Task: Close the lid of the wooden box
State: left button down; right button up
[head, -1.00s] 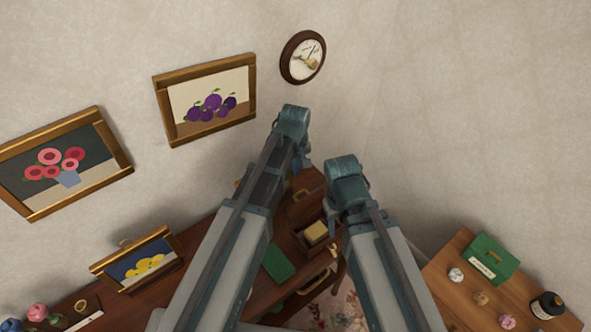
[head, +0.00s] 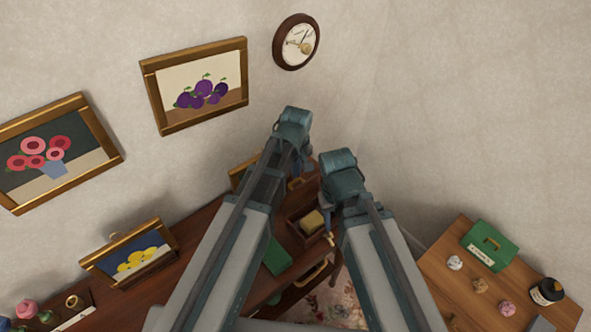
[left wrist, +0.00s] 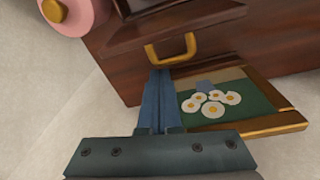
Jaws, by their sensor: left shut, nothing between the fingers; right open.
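The wooden box (head: 304,236) stands on the brown desk in the head view, with a yellowish block (head: 312,221) inside. Its lid (head: 308,183) is raised at the back, with a gold handle (head: 294,184); my left arm partly covers it. My left gripper (head: 299,162) is shut and empty by the lid. In the left wrist view its fingertips (left wrist: 160,76) are just beside a gold handle (left wrist: 170,50) on dark wood; contact is unclear. My right gripper (head: 326,202) is open, near the box's right side; its fingers are mostly hidden.
A green book-like item (head: 277,258) lies in front of the box. A side table (head: 430,268) at right holds a green box (head: 487,246) and small items. A daisy picture (left wrist: 235,105) is near my left fingers. Framed pictures hang on the wall.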

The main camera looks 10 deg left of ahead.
pick_arm(q)
jog(key=shift+s+d+r+y, duration=0.15)
jog(key=shift+s+d+y, duration=0.05)
jog(key=shift+s+y, duration=0.1)
